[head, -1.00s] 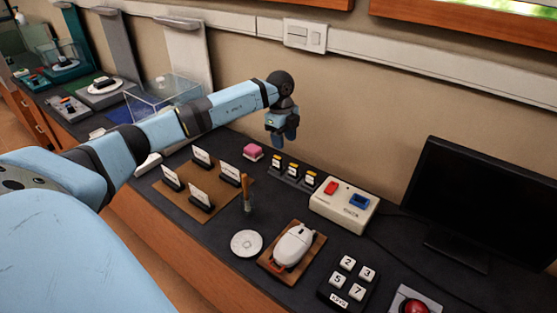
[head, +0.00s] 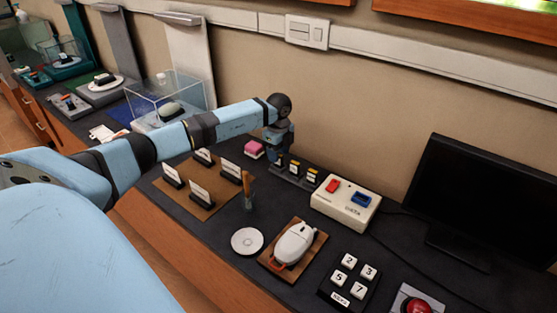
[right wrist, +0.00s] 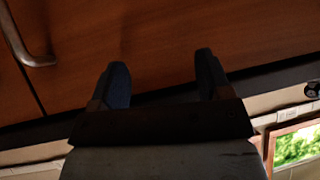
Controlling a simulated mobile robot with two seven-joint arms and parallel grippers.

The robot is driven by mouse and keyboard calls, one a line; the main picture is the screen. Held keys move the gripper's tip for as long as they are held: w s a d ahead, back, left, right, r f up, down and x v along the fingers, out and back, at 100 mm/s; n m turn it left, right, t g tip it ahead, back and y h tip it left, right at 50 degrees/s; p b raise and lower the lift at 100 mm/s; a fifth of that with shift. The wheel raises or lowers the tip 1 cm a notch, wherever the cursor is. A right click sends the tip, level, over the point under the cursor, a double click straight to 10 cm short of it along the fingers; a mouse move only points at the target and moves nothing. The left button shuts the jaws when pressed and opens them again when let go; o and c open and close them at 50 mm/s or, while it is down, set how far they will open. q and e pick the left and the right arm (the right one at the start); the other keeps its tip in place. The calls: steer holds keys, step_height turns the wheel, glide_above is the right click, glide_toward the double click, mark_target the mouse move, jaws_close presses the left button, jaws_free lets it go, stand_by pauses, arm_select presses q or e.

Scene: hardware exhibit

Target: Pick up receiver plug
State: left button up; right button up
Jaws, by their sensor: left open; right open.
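A dark rack (head: 291,177) holds a row of three small dark upright pieces with pale and yellow labels, near the wall. The receiver plug may be one of these pieces (head: 313,174), but I cannot tell which. My left gripper (head: 281,162) points down at the left end of the row, and its fingers partly hide the leftmost piece. It is open; whether it touches that piece is unclear. My right gripper (right wrist: 162,78) is open and empty in the right wrist view, in front of wooden cabinet fronts, away from the rack.
A pink block (head: 254,149) lies left of the rack, and a white box with red and blue parts (head: 345,207) stands to its right. A white mouse (head: 295,244) on a wooden board, card holders, a white disc (head: 247,241) and a monitor (head: 470,200) share the dark counter.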

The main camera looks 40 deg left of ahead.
arm_select(q)
step_height(320, 180, down, 4)
steer(key=shift+w+a+r, duration=0.1)
steer(key=shift+w, duration=0.05)
steer(key=c, duration=0.6)
jaws_close()
steer(key=shift+r, duration=0.1)
arm_select(e)
steer(key=shift+s+d, duration=0.1)
steer(key=shift+d, duration=0.2)
